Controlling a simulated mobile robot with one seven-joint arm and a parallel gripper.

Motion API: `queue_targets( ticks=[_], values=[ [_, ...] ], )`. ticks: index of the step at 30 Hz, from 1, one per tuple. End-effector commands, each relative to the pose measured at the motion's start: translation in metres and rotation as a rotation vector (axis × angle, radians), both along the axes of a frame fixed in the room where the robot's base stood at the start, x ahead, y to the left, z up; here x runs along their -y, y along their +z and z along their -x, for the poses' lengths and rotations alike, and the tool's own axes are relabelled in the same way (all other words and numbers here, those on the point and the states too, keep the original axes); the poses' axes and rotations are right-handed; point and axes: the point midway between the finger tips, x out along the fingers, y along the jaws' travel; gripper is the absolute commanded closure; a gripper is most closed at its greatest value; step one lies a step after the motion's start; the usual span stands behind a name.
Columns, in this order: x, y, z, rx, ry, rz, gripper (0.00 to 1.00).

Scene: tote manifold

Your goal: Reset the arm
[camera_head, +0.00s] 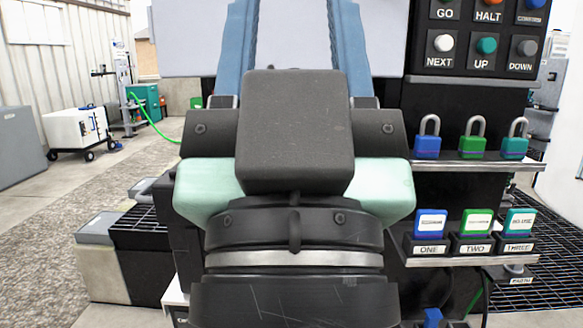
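My arm fills the middle of the view, with black and pale mint-green links and a silver band low down. It points away from the camera. My gripper cannot be made out, so whether it holds anything is hidden.
Behind my arm are blue bars (236,48) and a pale panel. To the right, a button panel (478,38) stands above a shelf with padlocks (472,138) and a lower shelf with labelled blocks (476,226). A wire grate (545,270) lies far right. Open floor (60,185) spreads left, with a white cart (77,130).

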Motion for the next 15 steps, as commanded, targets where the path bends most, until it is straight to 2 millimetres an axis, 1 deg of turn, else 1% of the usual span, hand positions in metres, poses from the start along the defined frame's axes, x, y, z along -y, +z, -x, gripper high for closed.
queue_targets(
  ticks=[1, 14, 15],
  values=[
    [0.0, 0.035, 0.0, 0.0, 0.001, -0.001, 0.51],
    [-0.001, 0.166, -0.002, -0.005, 0.004, -0.001, 0.51],
    [-0.001, 0.179, -0.002, -0.006, 0.004, -0.001, 0.51]
  ],
)
